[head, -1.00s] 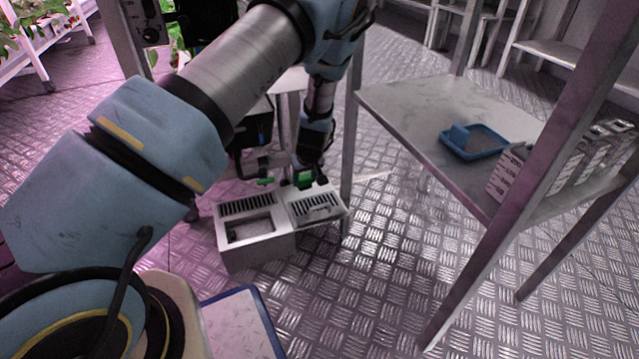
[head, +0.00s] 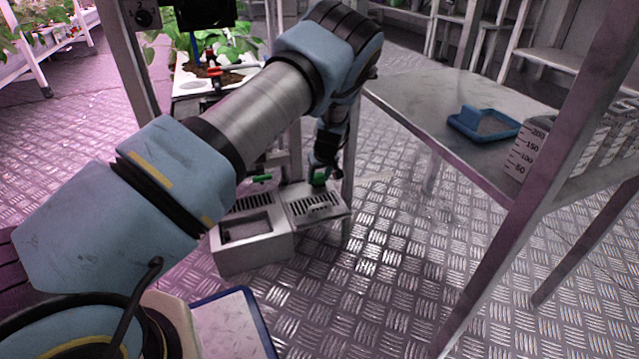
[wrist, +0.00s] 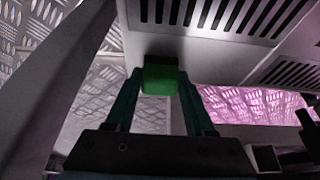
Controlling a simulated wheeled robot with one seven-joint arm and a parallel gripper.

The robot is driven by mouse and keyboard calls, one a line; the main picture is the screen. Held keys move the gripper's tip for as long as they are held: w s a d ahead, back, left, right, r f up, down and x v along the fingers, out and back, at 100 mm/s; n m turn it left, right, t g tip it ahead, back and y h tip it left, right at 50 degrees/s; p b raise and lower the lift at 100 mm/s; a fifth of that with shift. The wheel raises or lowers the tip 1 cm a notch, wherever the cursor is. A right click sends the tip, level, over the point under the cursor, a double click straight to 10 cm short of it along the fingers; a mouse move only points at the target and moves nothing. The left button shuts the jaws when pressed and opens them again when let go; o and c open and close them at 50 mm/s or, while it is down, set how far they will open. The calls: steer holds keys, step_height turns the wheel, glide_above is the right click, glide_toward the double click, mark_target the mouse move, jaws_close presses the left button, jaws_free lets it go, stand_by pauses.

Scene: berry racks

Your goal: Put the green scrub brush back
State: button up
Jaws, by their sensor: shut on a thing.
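My gripper (wrist: 160,95) is shut on the green scrub brush (wrist: 160,78). Its dark fingers lie along both sides of the green block in the wrist view. In the head view the green brush (head: 319,176) shows small and partly hidden by my wrist, over the right part of a grey unit with slotted grates (head: 240,252). In the wrist view the brush is close to the unit's pale edge (wrist: 200,52); I cannot tell whether they touch. The brush's far end is hidden.
Another small green piece (head: 262,179) shows behind the unit's left part. A metal table (head: 420,100) at right bears a blue tray (head: 484,125) and a white graduated container (head: 530,150). A table leg stands close right of the unit.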

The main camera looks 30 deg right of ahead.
steer(key=shift+w+d, duration=0.1)
steer(key=shift+d, duration=0.1)
steer(key=shift+f, duration=0.2)
steer(key=o, duration=1.3)
steer(key=shift+r, duration=0.1)
steer(key=p+v, duration=0.5)
steer(key=v, duration=0.7)
